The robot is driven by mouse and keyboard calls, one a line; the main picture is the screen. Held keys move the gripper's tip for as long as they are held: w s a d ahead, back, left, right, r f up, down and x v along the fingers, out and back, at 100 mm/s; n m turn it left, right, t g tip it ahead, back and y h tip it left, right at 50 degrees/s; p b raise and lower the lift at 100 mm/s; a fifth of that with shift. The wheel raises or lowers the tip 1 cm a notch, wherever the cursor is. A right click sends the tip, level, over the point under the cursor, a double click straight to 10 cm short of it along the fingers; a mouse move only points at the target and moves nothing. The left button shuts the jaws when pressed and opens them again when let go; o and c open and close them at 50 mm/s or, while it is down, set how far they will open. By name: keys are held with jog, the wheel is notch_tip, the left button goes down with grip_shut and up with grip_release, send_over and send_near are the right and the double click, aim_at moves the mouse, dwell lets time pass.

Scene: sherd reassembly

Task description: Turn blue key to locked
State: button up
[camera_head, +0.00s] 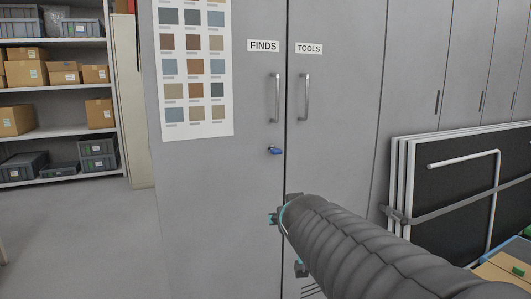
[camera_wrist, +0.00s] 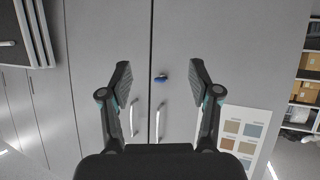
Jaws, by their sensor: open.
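The blue key (camera_head: 276,150) sits in a lock on the grey left cabinet door marked FINDS (camera_head: 215,210), below its handle and close to the seam. In the head view its blue head looks roughly level, pointing right; its exact angle is too small to tell. My gripper (camera_wrist: 160,74) is empty and apart from the key. In the head view my arm hides much of the gripper, which shows lower than the key.
The right door marked TOOLS (camera_head: 340,150) has its own handle (camera_head: 303,98). A colour chart (camera_head: 197,120) hangs on the left door. Framed black panels (camera_head: 450,180) lean at the right. Shelves with boxes (camera_head: 60,130) stand far left, with open floor before them.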

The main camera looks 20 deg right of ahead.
jog(key=w+d+r+t, duration=0.2)
jog(key=w+d+r, duration=0.15)
jog(key=w, duration=0.25)
jog(key=w+d+r+t, duration=0.2)
jog(key=w+d+r, duration=0.15)
jog(key=w, duration=0.25)
jog(key=n+t+y, duration=0.2)
jog(key=n+y, duration=0.1)
jog(key=y, duration=0.2)
send_near(278, 151)
jog(key=w, duration=1.1)
jog(key=shift+w+a+f, duration=0.2)
jog(key=shift+w+f, duration=0.05)
jog(key=shift+w, duration=0.05)
jog(key=c, duration=1.2)
